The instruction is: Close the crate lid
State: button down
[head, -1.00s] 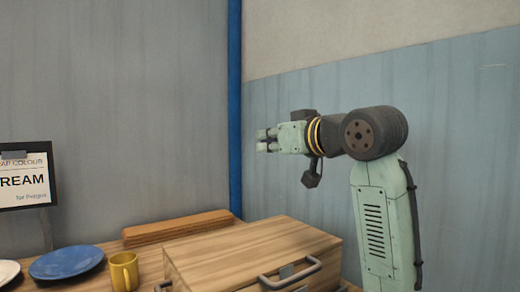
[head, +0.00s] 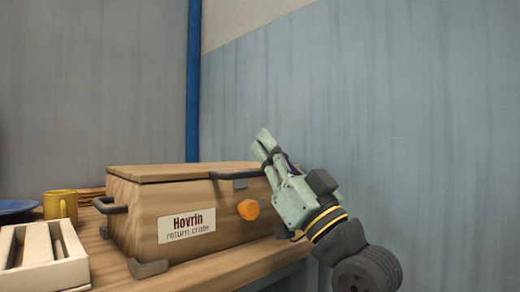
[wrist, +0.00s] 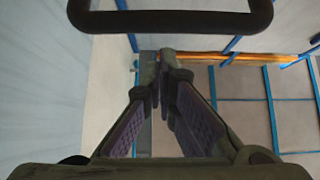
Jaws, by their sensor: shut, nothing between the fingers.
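The wooden crate (head: 142,222) stands on the table in the head view, with a label reading "Hovrin return crate" (head: 187,225) on its side. Its lid (head: 165,173) lies flat over the top, and I see no clear gap beneath it. A dark lid handle (head: 236,175) sticks out at the front edge, above an orange knob (head: 248,209). My gripper (head: 264,143) is shut and empty, pointing up beside the lid handle's right end and hiding the crate's right corner. In the wrist view its fingertips (wrist: 161,65) meet below a dark bar-shaped handle (wrist: 172,22). Contact cannot be told.
A white slatted rack (head: 45,258) stands at the front left of the table (head: 205,274). A yellow mug (head: 60,206) and a blue plate (head: 17,208) are behind it. The wall (head: 400,110) with a blue post (head: 193,80) closes off the back and right.

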notch_tip(320, 180, down, 4)
jog(key=shift+s+d+f+b, duration=0.1)
jog(key=shift+s+b, duration=0.05)
jog(key=shift+b, duration=1.05)
